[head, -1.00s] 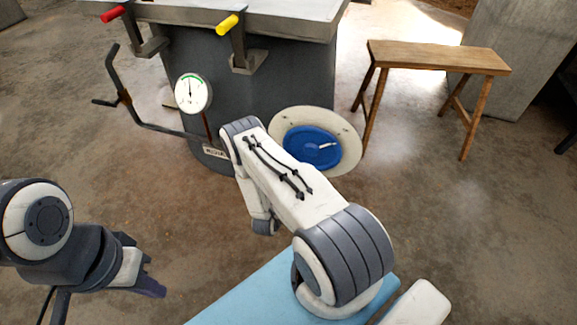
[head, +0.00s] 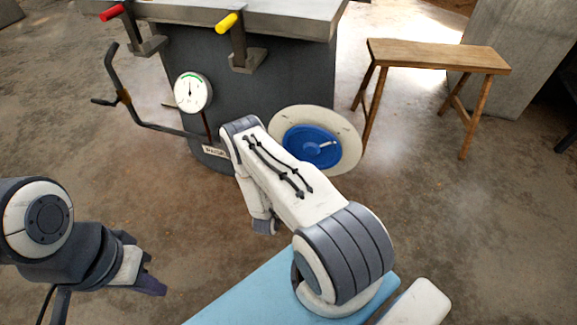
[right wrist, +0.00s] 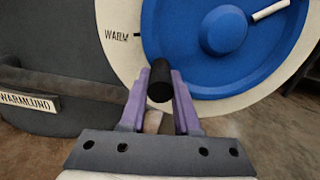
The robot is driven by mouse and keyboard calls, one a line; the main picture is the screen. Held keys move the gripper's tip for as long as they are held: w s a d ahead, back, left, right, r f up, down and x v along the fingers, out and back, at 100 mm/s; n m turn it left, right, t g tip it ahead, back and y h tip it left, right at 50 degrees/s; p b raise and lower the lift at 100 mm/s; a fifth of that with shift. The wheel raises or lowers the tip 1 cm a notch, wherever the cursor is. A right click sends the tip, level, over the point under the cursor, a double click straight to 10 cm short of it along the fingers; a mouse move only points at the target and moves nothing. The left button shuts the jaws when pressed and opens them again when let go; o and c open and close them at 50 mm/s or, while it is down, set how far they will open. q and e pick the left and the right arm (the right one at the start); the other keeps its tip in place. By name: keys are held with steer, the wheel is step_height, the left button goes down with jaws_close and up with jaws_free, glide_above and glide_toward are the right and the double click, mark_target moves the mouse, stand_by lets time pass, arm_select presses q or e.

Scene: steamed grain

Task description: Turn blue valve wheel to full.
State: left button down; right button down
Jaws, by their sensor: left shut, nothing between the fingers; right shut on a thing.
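The blue valve wheel (head: 313,150) sits on a round cream dial plate (head: 346,124) on the side of the grey block. In the right wrist view the wheel (right wrist: 180,45) carries a white pointer mark (right wrist: 270,10) at its upper right, and the plate (right wrist: 118,15) bears the word WARM at left. My right gripper (right wrist: 160,92) is shut on the wheel's black knob (right wrist: 160,76) at the wheel's lower edge. In the head view my own arm hides this gripper. My left gripper (head: 152,284) is shut and empty, low at the left, well away from the wheel.
A round gauge (head: 192,92) with a green band stands left of the wheel, beside a bent dark crank (head: 125,97). Red (head: 112,13) and yellow (head: 228,22) handles are above. A wooden bench (head: 438,57) stands to the right. The floor between is clear.

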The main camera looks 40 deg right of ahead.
steer(key=shift+s+d+r, duration=0.15)
steer(key=shift+s+d, duration=0.1)
steer(key=shift+s, duration=0.1)
stand_by(0.4)
steer(key=c, duration=0.7)
jaws_free()
steer(key=shift+o, duration=0.2)
steer(key=shift+w+a, duration=0.1)
steer(key=shift+a, duration=0.15)
steer(key=p+v, duration=0.1)
steer(key=v, duration=0.9)
steer(key=shift+p, duration=0.35)
